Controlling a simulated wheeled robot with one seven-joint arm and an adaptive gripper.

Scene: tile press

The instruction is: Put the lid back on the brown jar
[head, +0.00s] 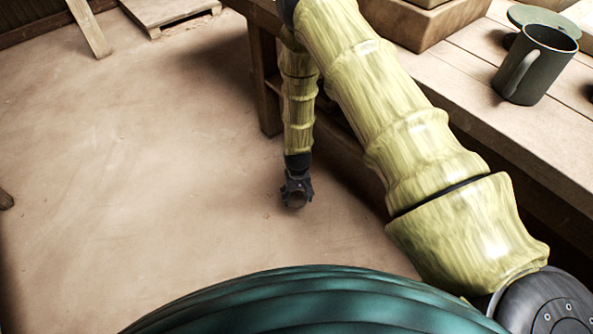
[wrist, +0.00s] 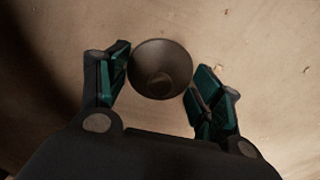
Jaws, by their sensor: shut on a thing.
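My gripper (head: 297,192) hangs low over the open floor, left of the workbench. It is shut on a small round dark-brown thing (wrist: 176,59), which looks like the lid, with a darker round knob or hollow at its middle. In the wrist view the two green-padded fingers of my gripper (wrist: 159,77) press on its left and right sides. The lid shows only as a small brownish patch in the head view (head: 298,200). The brown jar is not seen in either view.
The wooden workbench (head: 480,85) runs along the right, its leg (head: 265,85) close to my arm. A dark green mug (head: 538,65) stands on it, with a green round dish (head: 540,15) behind. Wooden boxes (head: 430,25) are at the back.

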